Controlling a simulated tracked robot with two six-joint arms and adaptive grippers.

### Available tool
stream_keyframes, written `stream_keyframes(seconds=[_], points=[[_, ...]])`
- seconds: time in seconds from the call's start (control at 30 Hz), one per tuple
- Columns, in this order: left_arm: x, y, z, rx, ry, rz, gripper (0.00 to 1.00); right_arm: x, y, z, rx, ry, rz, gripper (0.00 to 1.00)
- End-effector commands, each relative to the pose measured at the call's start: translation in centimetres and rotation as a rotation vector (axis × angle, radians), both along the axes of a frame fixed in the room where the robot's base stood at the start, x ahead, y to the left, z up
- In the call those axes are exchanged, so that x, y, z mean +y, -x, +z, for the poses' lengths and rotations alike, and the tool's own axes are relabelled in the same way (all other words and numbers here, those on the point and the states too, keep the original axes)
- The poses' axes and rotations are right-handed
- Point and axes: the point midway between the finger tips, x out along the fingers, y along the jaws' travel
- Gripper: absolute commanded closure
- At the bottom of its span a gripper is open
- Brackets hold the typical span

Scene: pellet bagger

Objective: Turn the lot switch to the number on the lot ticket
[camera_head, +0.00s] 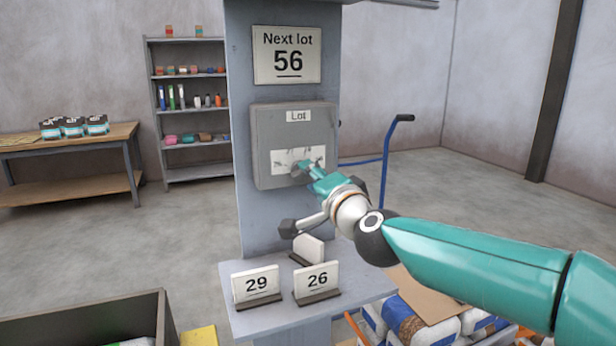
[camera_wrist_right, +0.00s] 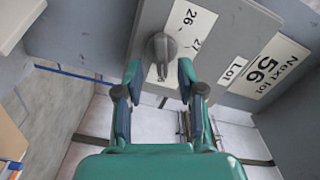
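The lot ticket (camera_head: 287,55) is a white sign reading "Next lot 56", high on the grey column. It also shows at the right in the wrist view (camera_wrist_right: 268,68). Below it is the grey lot box (camera_head: 262,150) labelled "Lot". The dark lot switch (camera_wrist_right: 161,50) sits on its white number plate (camera_wrist_right: 188,22), where "26" and part of another number are readable. My right gripper (camera_wrist_right: 158,69) is open, its fingertips on either side of the switch's near end, with no clear contact. In the head view the gripper (camera_head: 303,168) hides most of the switch. My left gripper is out of view.
Cards reading "29" (camera_head: 256,284) and "26" (camera_head: 317,281) stand on the column's ledge (camera_head: 262,318), with a third card (camera_head: 308,248) behind. Stacked bags (camera_head: 432,330) lie at lower right, a bin (camera_head: 85,322) at lower left. A table and shelf stand behind.

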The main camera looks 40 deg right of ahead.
Motion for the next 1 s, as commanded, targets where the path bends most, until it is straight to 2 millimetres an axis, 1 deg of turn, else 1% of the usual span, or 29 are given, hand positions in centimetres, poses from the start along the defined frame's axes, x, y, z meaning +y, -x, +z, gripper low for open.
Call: stream_keyframes(seconds=[0.03,0.3,0.4,0.5,0.67,1.0], points=[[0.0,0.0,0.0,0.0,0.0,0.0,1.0,0.3,1.0,0.1,-0.002,0.0,0.001,0.61],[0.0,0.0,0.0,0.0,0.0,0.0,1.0,1.6,6.3,0.0,-0.003,-0.002,0.002,0.61],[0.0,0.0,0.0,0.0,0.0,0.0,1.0,1.9,7.8,0.0,-0.003,0.0,0.002,0.61],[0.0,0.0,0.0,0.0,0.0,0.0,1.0,2.2,8.7,0.0,-0.002,-0.002,0.003,0.61],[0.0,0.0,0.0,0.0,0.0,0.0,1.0,2.3,9.4,-0.2,0.002,0.0,0.001,0.61],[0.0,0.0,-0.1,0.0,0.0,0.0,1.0,2.3,9.3,-0.2,0.001,0.0,0.001,0.61]])
